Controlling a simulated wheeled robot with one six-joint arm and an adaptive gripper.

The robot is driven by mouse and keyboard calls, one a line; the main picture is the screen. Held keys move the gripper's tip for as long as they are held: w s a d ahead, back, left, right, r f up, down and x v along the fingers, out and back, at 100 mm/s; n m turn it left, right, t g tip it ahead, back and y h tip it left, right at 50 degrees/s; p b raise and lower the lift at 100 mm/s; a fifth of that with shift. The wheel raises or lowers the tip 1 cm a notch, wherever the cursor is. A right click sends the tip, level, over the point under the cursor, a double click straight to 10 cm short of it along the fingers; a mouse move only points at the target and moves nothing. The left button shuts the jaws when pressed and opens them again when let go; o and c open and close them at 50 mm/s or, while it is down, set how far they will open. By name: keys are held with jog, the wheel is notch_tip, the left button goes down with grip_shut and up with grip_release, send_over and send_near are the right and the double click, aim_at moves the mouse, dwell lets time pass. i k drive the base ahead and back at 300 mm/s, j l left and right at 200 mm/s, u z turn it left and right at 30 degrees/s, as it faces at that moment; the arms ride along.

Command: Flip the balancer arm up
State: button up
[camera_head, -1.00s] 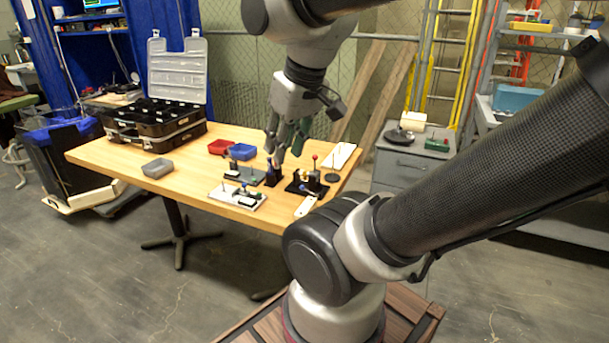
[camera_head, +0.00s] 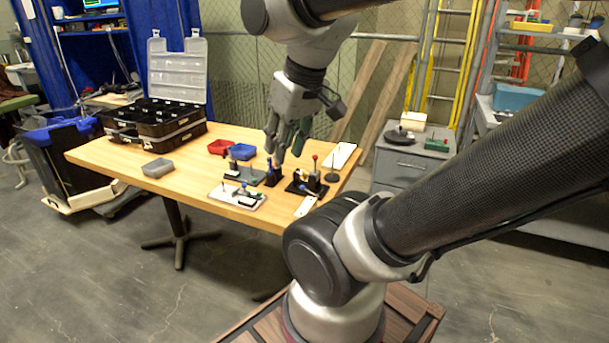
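My gripper (camera_head: 285,152) hangs fingers down above the right part of the wooden table. Its fingers look apart, with nothing seen between them. Small mechanisms stand below it: a black-based one with a red-knobbed lever (camera_head: 314,172), a small black one with a blue top (camera_head: 271,174), and a light-grey plate with black and blue parts (camera_head: 238,196). I cannot tell for sure which part is the balancer arm; the parts are small and partly behind my gripper. I cannot tell whether my fingertips touch any of them.
The wooden table (camera_head: 130,150) also holds a grey bin (camera_head: 157,168), a red bin (camera_head: 220,146), a blue bin (camera_head: 242,152) and an open black organizer case (camera_head: 155,122). A grey cabinet (camera_head: 402,168) stands beyond the right end. The table's front left is clear.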

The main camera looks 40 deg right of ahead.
aim_at(315, 157)
jog(key=z, duration=1.65)
jog(key=i+j, duration=0.1)
jog(key=j, duration=0.25)
jog(key=i+j, duration=0.15)
jog(key=j, duration=0.15)
jog(key=i+j, duration=0.1)
jog(key=j, duration=0.25)
jog(key=i+j, duration=0.15)
jog(key=j, duration=0.15)
